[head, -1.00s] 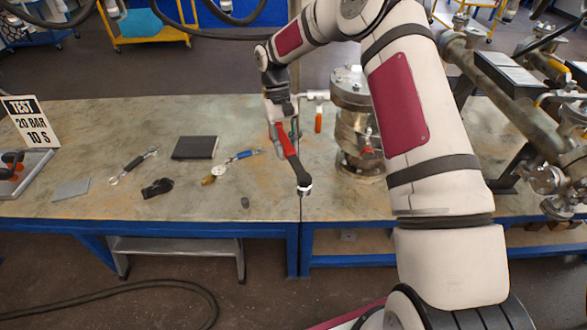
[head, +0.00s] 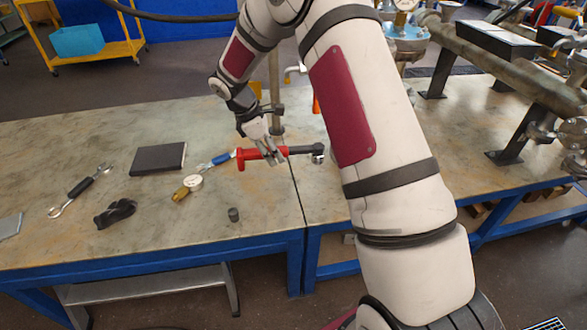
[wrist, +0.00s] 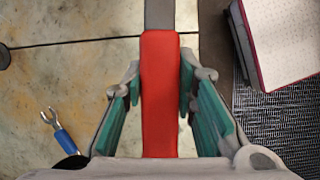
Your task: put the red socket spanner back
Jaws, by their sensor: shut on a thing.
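The red socket spanner (head: 270,153) has a red handle and a dark shaft with a metal socket head at its right end. My gripper (head: 266,152) is shut on its red handle and holds it over the bench near the seam. The spanner lies roughly level in the head view, its head to the right. In the wrist view the red handle (wrist: 161,90) runs upright between my gripper's green-padded fingers (wrist: 160,100), its grey shaft leaving the top of the picture. No holder for the spanner can be made out.
Pipework (head: 465,75) stands at the right.

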